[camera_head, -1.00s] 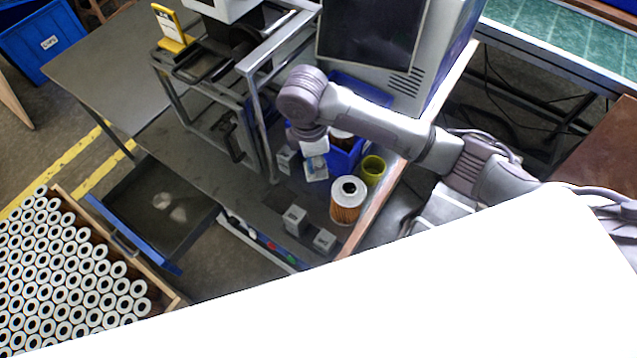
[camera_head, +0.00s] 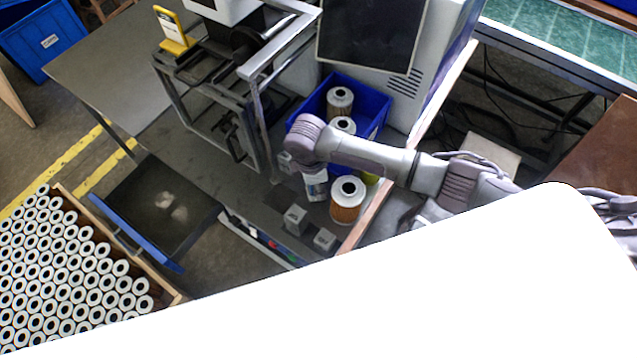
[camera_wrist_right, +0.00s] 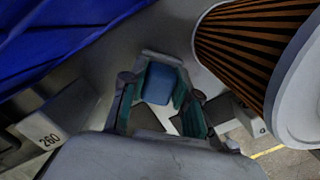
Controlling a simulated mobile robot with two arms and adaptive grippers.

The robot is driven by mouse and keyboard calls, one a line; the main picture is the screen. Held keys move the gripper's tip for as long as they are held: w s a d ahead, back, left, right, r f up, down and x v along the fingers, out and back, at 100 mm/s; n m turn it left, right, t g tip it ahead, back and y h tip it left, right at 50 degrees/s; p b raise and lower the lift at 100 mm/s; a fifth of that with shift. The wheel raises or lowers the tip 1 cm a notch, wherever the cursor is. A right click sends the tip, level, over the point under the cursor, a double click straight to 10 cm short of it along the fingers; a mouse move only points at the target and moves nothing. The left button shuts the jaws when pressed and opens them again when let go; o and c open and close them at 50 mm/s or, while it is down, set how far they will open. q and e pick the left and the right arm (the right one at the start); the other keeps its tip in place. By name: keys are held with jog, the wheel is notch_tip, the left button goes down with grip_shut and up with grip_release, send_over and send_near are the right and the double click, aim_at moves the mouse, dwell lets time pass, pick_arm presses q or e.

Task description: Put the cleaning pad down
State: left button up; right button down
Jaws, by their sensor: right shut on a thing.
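The cleaning pad looks like a small blue block (camera_wrist_right: 167,82) in the right wrist view. My right gripper (camera_wrist_right: 162,98) is shut on it, with a teal-lined finger on each side. In the head view my right gripper (camera_head: 316,190) hangs low over the dark bench, beside a filter cartridge. The pad cannot be made out clearly there, and I cannot tell whether it touches the bench. My left gripper is in neither view.
The orange-brown cartridge (camera_head: 347,203) stands close to the right of the gripper. A blue bin (camera_head: 374,101) with cartridges is behind it. Grey blocks (camera_head: 295,219) stand in front. A yellow cup (camera_head: 371,178) is mostly hidden by my arm.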

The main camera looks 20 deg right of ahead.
jog(key=shift+f, duration=0.1)
jog(key=c, duration=0.9)
grip_release()
jog(key=shift+o, duration=0.2)
notch_tip(320, 180, up, 12)
jog(key=a+b, duration=0.1)
jog(key=shift+a, duration=0.25)
jog(key=shift+w, duration=0.1)
